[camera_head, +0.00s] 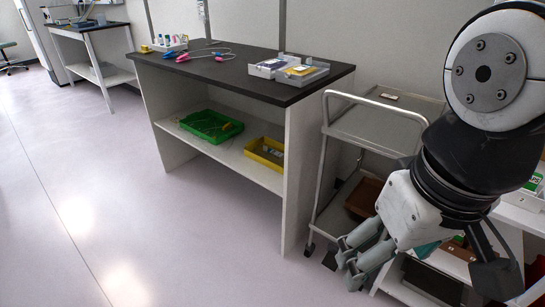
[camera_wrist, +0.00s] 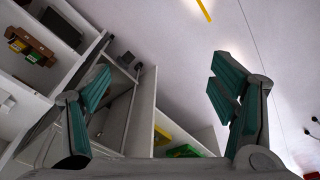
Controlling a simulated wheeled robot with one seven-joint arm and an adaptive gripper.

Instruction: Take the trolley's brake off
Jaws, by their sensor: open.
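The trolley (camera_head: 368,128) is a grey metal frame with shelves, standing right of the dark-topped bench in the head view. A small castor (camera_head: 310,248) shows at its front left foot, with a dark part (camera_head: 330,260) beside it that may be the brake pedal. In the wrist view small dark parts (camera_wrist: 126,60) show at the trolley's foot, near the left finger; I cannot tell whether the brake is on. My gripper (camera_head: 349,264) is open and empty, low in front of the trolley, hiding part of its lower front. Its two fingers stand wide apart in the wrist view (camera_wrist: 160,70).
The bench (camera_head: 298,190) stands close left of the trolley, with a green tray (camera_head: 211,127) and yellow tray (camera_head: 264,152) on its shelf. A white shelf unit (camera_head: 508,222) stands close on the right. The floor (camera_head: 130,200) in front is clear.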

